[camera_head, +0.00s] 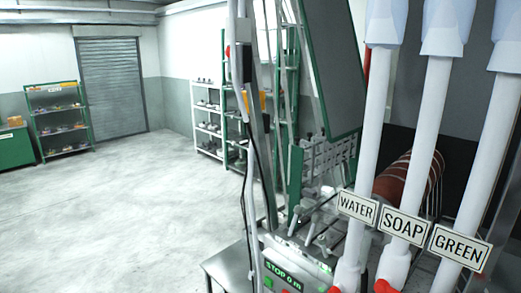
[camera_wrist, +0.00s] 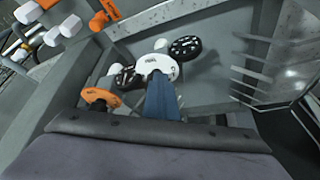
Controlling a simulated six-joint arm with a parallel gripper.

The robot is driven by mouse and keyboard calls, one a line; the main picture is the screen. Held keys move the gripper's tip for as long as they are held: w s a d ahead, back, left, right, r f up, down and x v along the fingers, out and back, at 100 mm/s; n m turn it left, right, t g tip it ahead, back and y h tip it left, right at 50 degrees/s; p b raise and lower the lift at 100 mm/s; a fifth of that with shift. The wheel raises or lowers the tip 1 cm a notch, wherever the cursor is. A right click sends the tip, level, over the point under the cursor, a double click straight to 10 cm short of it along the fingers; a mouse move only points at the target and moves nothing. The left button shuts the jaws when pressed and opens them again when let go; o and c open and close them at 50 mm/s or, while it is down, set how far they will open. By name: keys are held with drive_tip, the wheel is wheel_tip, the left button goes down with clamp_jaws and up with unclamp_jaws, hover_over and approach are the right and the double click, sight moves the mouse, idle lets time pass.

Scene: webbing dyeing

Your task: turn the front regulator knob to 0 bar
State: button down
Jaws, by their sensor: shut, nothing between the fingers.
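In the wrist view my gripper (camera_wrist: 160,98) shows as a narrow blue-grey shape pointing away from the camera, shut and empty. Just beyond its tip is a white round disc (camera_wrist: 158,64) with small dark marks. I cannot tell which of these is the front regulator knob, nor read any pressure value. Whether my gripper touches the white disc is unclear. My gripper does not show in the head view.
White pipes labelled WATER (camera_head: 357,208), SOAP (camera_head: 404,225) and GREEN (camera_head: 459,247) stand at the right. A green display (camera_head: 284,272) reads STOP 0 m. In the wrist view, a pronged metal part (camera_wrist: 265,80) is at the right. The floor (camera_head: 120,210) at the left is clear.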

drive_tip(key=shift+s+d+r+p, duration=0.3)
drive_tip(key=shift+r+p, duration=0.1)
drive_tip(key=shift+p, duration=0.2)
drive_tip(key=shift+s+d+f, duration=0.15)
drive_tip(key=shift+s+f, duration=0.05)
drive_tip(key=shift+f+p, duration=0.1)
drive_tip(key=shift+p, duration=0.25)
drive_tip(key=shift+s+a+f, duration=0.1)
drive_tip(key=shift+a+f, duration=0.15)
drive_tip(key=shift+f, duration=0.1)
drive_tip(key=shift+a+f+b, duration=0.15)
drive_tip(key=shift+a+b, duration=0.05)
drive_tip(key=shift+b, duration=0.1)
drive_tip(key=shift+s+r, duration=0.1)
drive_tip(key=shift+r, duration=0.15)
wheel_tip(320, 180, up, 6)
drive_tip(key=p, duration=0.1)
drive_tip(key=shift+r, duration=0.15)
idle(0.3)
